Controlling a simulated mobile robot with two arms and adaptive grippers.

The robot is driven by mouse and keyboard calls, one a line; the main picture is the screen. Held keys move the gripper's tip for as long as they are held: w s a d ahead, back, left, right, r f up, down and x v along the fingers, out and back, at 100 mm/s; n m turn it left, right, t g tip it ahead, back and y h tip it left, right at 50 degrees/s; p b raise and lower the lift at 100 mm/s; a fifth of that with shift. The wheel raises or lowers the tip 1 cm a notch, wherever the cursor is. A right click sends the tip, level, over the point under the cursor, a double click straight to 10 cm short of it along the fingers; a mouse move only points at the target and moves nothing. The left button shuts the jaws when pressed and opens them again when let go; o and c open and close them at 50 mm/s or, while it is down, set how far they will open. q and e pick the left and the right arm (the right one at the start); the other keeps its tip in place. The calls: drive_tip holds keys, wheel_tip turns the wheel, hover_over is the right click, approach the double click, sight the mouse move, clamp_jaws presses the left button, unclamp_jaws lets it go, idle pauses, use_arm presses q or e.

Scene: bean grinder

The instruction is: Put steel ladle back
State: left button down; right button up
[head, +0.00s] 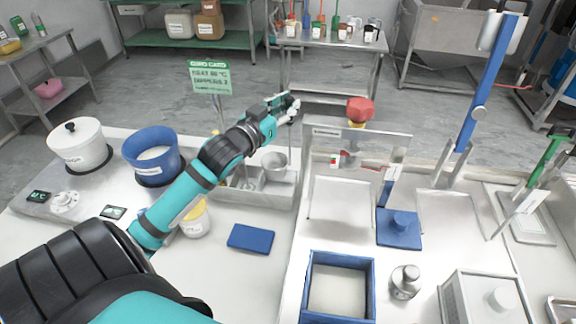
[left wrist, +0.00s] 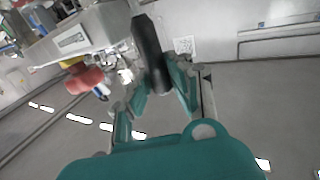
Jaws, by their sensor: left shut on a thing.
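My left gripper (head: 286,106) reaches out over the far edge of the counter, beyond the steel tray (head: 272,198). In the left wrist view my left gripper (left wrist: 156,84) is shut on a dark handle (left wrist: 147,48), which I take to be the steel ladle's. The ladle's bowl cannot be made out for certain. A steel cup-shaped vessel (head: 274,162) shows at the steel tray, below the gripper in the picture; I cannot tell whether it joins the handle. My right gripper is not in view.
A green-topped sign (head: 210,77) stands left of my gripper. A clear panel and red knob (head: 360,110) are to its right. A blue pot (head: 152,155) and white pot (head: 78,145) stand at left. A blue-rimmed box (head: 338,258) is in front.

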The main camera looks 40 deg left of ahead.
use_arm(q)
drive_tip(key=f, duration=0.2)
drive_tip(key=shift+w+a+f, duration=0.3)
drive_tip(key=shift+w+f, duration=0.05)
wheel_tip(320, 180, down, 6)
drive_tip(key=shift+s+f+p, duration=0.1)
drive_tip(key=shift+f+p, duration=0.15)
drive_tip(key=shift+p, duration=0.25)
drive_tip(key=shift+f, duration=0.25)
drive_tip(key=shift+s, duration=0.1)
drive_tip(key=shift+f, duration=0.15)
drive_tip(key=c, duration=1.5)
unclamp_jaws()
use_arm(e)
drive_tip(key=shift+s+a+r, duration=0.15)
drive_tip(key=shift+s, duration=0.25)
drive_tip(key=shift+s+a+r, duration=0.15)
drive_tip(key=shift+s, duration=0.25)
